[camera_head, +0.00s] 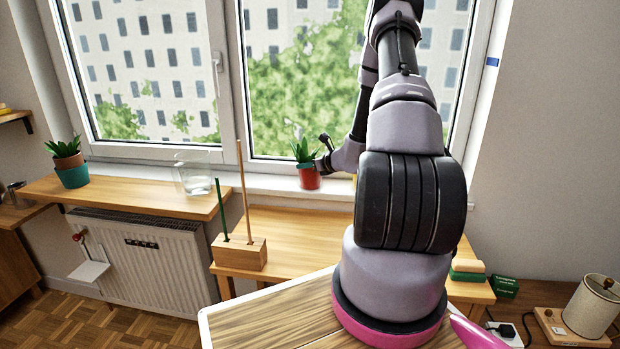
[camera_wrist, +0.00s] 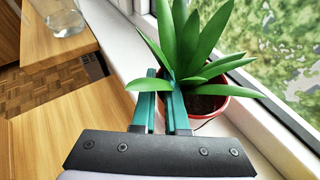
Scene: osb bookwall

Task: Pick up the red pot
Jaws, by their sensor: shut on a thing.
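The red pot (camera_head: 309,182) holds a green spiky plant and is at the window sill, left of my arm in the head view. It also shows in the wrist view (camera_wrist: 207,119), with dark soil inside and leaves spreading over its rim. My gripper (camera_head: 307,166) is at the pot's upper part. In the wrist view its teal fingers (camera_wrist: 165,80) are close together at the pot's left rim, shut on the pot. Leaves hide part of the contact. The pot looks upright; I cannot tell whether its base touches the sill.
The white sill (camera_head: 265,184) runs under the window. A glass (camera_head: 193,174) and a teal pot with a plant (camera_head: 72,177) stand on the left wooden shelf. A wooden block with two sticks (camera_head: 239,254) stands on the desk. Books (camera_head: 468,270) lie right of my arm.

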